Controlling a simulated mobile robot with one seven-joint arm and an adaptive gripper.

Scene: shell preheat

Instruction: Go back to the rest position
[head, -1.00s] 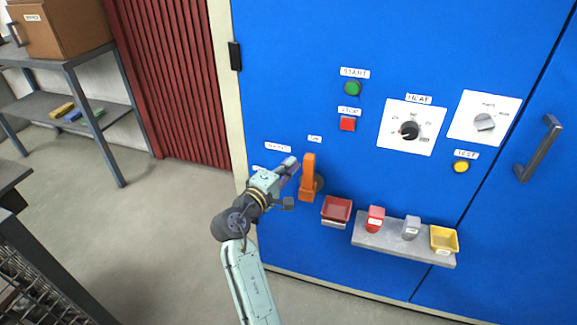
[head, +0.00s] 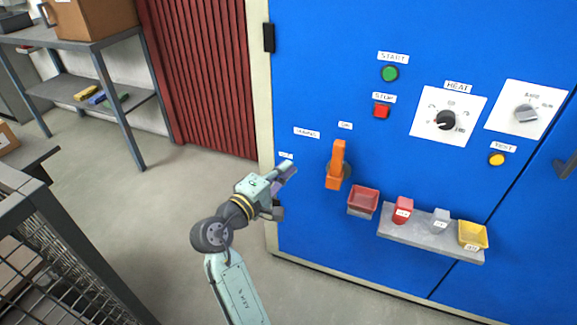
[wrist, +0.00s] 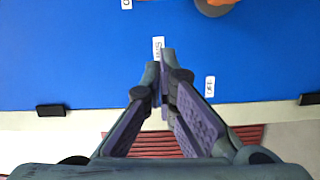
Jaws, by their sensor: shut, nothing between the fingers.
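My gripper (head: 284,190) is in front of the left edge of the blue cabinet (head: 330,90), left of and apart from the orange lever (head: 336,165). In the wrist view my gripper (wrist: 162,75) has its fingertips together with nothing between them. The orange lever's handle points up. In the wrist view only a small piece of the lever (wrist: 222,3) shows at the top edge.
A red bin (head: 362,201) and a grey shelf (head: 425,240) with a red block, a grey block and a yellow bin (head: 473,235) stick out from the cabinet. A wire cage (head: 60,262) stands at lower left. Floor (head: 165,215) between is clear.

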